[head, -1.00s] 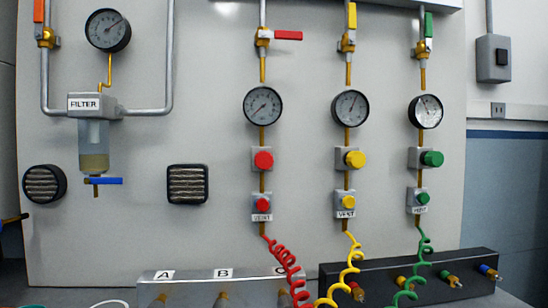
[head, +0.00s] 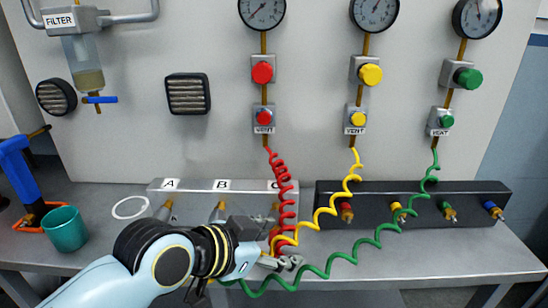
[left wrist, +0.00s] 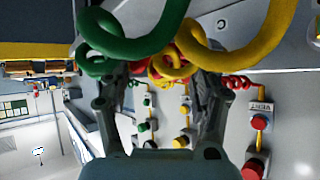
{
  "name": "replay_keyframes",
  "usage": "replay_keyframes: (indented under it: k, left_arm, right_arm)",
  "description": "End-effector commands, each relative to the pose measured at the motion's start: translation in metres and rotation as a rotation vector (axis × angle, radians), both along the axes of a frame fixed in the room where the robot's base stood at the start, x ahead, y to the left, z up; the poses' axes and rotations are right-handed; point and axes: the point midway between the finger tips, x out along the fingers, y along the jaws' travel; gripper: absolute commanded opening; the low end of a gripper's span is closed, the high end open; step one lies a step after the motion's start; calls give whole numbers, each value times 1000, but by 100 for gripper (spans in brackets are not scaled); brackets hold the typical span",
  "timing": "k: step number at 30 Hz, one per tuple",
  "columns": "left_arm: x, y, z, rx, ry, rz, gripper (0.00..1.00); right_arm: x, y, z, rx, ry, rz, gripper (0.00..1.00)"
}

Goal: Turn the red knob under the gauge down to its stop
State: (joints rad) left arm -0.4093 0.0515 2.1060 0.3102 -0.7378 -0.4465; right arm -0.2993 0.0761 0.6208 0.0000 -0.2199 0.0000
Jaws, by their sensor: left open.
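The larger red knob (head: 262,71) sits on a grey block on the wall panel, below the left round gauge (head: 262,10). A smaller red knob (head: 264,118) with a VENT label is under it. In the left wrist view, which is upside down, the large red knob (left wrist: 252,171) shows at the bottom edge and the small one (left wrist: 259,122) above it. My left gripper (head: 283,255) is open near the bench front, low and well away from the knob, by the coiled hoses. Its fingers (left wrist: 160,95) show apart in the wrist view. My right gripper is not in view.
Red (head: 280,180), yellow (head: 325,212) and green (head: 385,232) coiled hoses hang close to my left gripper. Yellow (head: 370,74) and green (head: 468,78) knobs sit to the right. The bench holds a teal cup (head: 65,230) and a black manifold (head: 410,190).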

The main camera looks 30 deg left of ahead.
Motion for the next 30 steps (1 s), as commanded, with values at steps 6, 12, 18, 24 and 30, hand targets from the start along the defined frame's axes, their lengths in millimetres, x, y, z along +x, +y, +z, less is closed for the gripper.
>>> replay_keyframes:
  k: [6, 12, 18, 24, 30]
  left_arm:
    - [66, 0, 79, 2, -437, 47, 63]
    - [98, 52, 160, 94, -848, 345, 63]
    - [93, 94, 184, 184, -968, 598, 63]
    - [103, 107, 194, 204, -982, 643, 63]
    - [135, 123, 210, 203, -983, 641, 63]
  right_arm:
    - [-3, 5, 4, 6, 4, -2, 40]
    - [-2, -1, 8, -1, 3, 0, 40]
    - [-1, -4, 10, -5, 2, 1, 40]
    - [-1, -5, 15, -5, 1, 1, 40]
    - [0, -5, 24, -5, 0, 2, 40]
